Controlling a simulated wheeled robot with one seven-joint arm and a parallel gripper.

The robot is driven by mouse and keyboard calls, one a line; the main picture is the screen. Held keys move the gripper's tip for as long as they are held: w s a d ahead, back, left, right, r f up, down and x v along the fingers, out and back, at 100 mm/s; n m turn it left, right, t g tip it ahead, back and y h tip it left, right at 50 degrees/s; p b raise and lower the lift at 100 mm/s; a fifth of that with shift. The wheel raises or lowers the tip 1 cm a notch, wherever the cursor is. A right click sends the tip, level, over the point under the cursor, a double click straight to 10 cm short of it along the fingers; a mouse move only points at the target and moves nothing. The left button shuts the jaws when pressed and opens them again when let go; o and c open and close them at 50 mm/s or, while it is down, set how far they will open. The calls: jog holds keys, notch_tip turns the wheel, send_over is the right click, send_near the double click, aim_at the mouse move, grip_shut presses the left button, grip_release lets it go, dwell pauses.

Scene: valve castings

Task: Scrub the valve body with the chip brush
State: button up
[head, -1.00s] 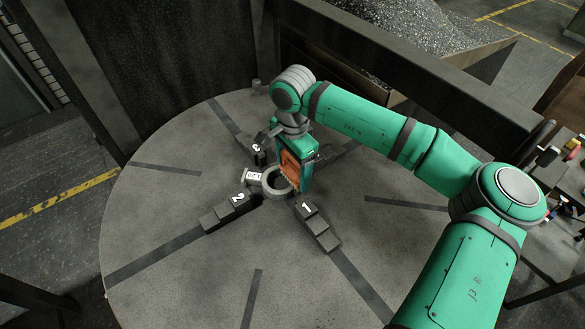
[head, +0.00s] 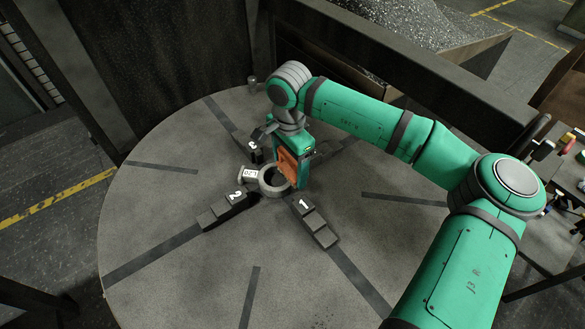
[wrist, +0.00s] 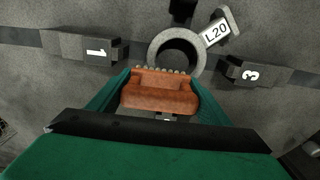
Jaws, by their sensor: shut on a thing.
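The valve body, a grey ring-shaped casting (head: 272,190) with a label reading L20, sits at the centre of the round table. It also shows in the wrist view (wrist: 153,50). My gripper (head: 291,172) points down right over its edge, on the right side in the head view. In the wrist view my gripper (wrist: 160,103) is shut on the orange-brown chip brush (wrist: 160,93). The brush's bristles (wrist: 160,70) lie at the near rim of the ring. I cannot tell whether they touch it.
Jaw blocks marked 1 (head: 314,221), 2 (head: 222,210) and 3 (head: 254,151) surround the casting on the grey round table (head: 180,235). A small cylinder (head: 252,81) stands at the table's back edge. A side table with tools (head: 560,185) is at the right. The table's front is clear.

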jog(key=shift+w+a, duration=0.1)
dwell(0.3)
jog(key=shift+s+d+f, duration=0.1)
jog(key=shift+s+d, duration=0.45)
jog(key=shift+s, duration=0.35)
jog(key=shift+w+a, duration=0.1)
jog(key=shift+w, duration=0.05)
jog(key=shift+w+a, duration=0.5)
jog(key=shift+w, duration=0.2)
